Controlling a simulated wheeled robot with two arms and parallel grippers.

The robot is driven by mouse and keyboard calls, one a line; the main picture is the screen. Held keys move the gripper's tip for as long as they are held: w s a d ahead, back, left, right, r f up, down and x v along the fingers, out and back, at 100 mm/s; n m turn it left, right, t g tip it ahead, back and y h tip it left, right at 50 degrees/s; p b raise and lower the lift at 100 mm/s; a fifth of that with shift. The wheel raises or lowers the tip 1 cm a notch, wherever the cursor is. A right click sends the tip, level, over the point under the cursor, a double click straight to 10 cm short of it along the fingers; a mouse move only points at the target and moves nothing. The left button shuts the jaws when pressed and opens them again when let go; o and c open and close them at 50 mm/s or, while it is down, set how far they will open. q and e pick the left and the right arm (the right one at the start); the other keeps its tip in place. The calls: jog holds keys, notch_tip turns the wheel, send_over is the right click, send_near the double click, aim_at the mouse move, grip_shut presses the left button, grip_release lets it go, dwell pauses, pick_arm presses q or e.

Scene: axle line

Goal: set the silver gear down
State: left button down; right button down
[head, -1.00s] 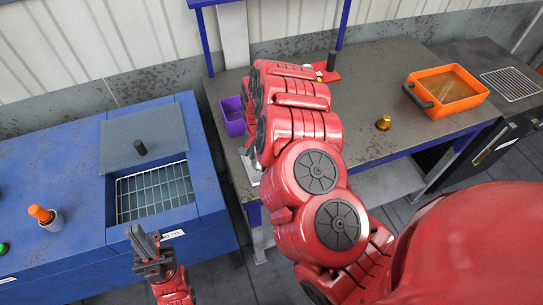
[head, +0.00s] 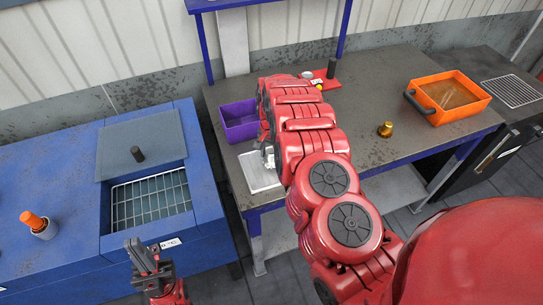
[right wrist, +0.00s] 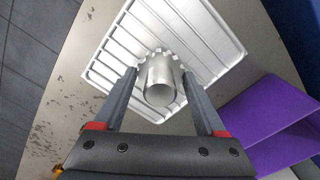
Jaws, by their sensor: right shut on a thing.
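The silver gear (right wrist: 160,80), with a toothed rim and a round hub, is between the fingers of my right gripper (right wrist: 160,98) in the right wrist view. The gripper is shut on it. The gear is over the pale ribbed tray (right wrist: 215,35); whether it touches the tray I cannot tell. In the head view the tray (head: 259,178) lies at the table's left front, and my right arm hides most of the gripper and gear. My left gripper (head: 143,255) is low at the left, in front of the blue machine, with no object visible in it.
A purple bin (head: 239,122) stands just behind the tray; it also shows in the right wrist view (right wrist: 265,115). A brass part (head: 385,129) stands mid-table. An orange bin (head: 462,88) is at the right. A red mat (head: 325,78) with small items lies at the back.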

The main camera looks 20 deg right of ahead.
jog(key=shift+w+f, duration=0.1)
jog(key=shift+f, duration=0.6)
jog(key=shift+f, duration=0.2)
grip_release()
jog(key=shift+r, duration=0.1)
jog(key=shift+r, duration=0.1)
